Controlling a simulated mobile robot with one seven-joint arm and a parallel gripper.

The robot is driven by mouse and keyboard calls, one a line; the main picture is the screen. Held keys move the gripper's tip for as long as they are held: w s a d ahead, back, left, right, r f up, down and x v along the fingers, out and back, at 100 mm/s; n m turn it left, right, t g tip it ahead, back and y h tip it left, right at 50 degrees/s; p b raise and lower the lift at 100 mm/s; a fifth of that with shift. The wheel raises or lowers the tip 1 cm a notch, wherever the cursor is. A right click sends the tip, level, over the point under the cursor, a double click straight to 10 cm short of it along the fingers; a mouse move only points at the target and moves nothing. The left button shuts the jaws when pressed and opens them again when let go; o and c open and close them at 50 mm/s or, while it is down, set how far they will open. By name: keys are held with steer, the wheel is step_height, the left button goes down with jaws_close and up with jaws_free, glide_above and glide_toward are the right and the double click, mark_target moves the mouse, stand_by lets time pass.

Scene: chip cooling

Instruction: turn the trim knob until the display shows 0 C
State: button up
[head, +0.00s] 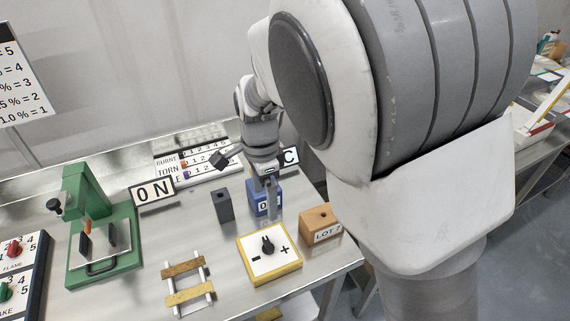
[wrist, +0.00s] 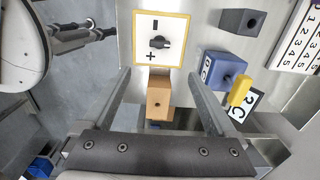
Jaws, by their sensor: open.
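The trim knob (head: 267,245) is black and sits on a white plate with a yellow border, between a minus and a plus mark. It also shows at the top of the wrist view (wrist: 160,42). A white card with a black C (head: 291,156), seemingly the display, stands at the back, partly hidden by my arm. In the wrist view its lettering (wrist: 253,102) is partly covered by a yellow piece, and I cannot read the number. My gripper (head: 270,211) is open and empty, pointing down behind the knob plate. In the wrist view its fingers (wrist: 157,76) are spread apart, clear of the knob.
A blue block (head: 255,206) stands behind the plate, close to my fingers. A brown LOT box (head: 320,225) is right of the plate, and a dark grey block (head: 223,205) is left of the blue one. A small rack (head: 186,283) and a green press (head: 75,215) stand farther left.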

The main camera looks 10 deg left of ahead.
mark_target(268, 243)
step_height(268, 243, down, 17)
steer(key=shift+f+b, duration=0.15)
steer(key=shift+b, duration=0.2)
steer(key=c, duration=1.4)
steer(key=shift+o, duration=0.2)
